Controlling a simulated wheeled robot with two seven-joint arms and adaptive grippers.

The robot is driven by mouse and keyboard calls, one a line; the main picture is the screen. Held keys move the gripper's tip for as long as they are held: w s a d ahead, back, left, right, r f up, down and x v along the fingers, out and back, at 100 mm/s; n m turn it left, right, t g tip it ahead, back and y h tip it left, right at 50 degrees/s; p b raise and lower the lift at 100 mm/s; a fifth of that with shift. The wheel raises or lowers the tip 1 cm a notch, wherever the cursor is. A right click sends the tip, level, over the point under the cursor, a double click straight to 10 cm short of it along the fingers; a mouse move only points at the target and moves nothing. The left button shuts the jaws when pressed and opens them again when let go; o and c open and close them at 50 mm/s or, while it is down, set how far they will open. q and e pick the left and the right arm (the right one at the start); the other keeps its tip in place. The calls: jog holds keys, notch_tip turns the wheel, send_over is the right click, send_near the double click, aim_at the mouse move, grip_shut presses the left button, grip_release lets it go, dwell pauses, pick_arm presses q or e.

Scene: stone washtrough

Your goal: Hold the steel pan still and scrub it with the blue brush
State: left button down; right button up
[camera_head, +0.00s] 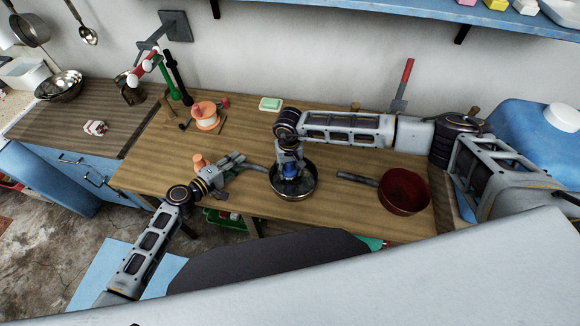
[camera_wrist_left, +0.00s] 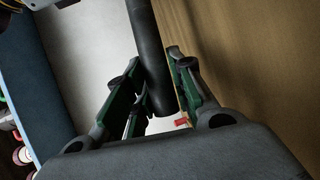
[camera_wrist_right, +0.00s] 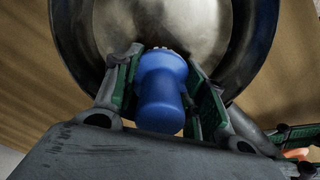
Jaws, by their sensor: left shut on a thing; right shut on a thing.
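The steel pan (camera_head: 311,189) lies on the wooden table, its handle (camera_head: 254,167) pointing left. My left gripper (camera_head: 236,163) is shut on that dark handle, which shows between its fingers in the left wrist view (camera_wrist_left: 150,60). My right gripper (camera_head: 290,168) points down over the pan and is shut on the blue brush (camera_wrist_right: 162,92). The brush is inside the pan's rim, with pale bristles toward the pan floor in the right wrist view. Whether the bristles touch the floor is hard to tell.
A red pan (camera_head: 404,191) stands to the right of the steel pan. A green-and-white block (camera_head: 270,103), an orange-topped spool (camera_head: 206,115) and a small orange-topped item (camera_head: 199,162) are on the table. A blue shelf (camera_head: 400,12) hangs above the back.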

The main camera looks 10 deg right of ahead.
aim_at(304, 183)
jog(key=shift+s+a, duration=0.3)
jog(key=shift+a, duration=0.05)
jog(key=shift+s+a, duration=0.1)
jog(key=shift+a, duration=0.05)
jog(key=shift+s+a+f, duration=0.1)
jog(key=shift+s+a, duration=0.6)
jog(key=shift+a, duration=0.15)
jog(key=shift+s, duration=0.1)
jog(key=shift+s+d, duration=0.25)
jog(key=shift+d, duration=0.65)
jog(key=shift+s+d, duration=0.25)
jog(key=shift+d, duration=0.65)
jog(key=shift+d, duration=0.2)
jog(key=shift+s+d+f, duration=0.1)
jog(key=shift+s+d, duration=0.25)
jog(key=shift+d, duration=0.45)
jog(key=shift+s+d, duration=0.3)
jog(key=shift+d, duration=0.5)
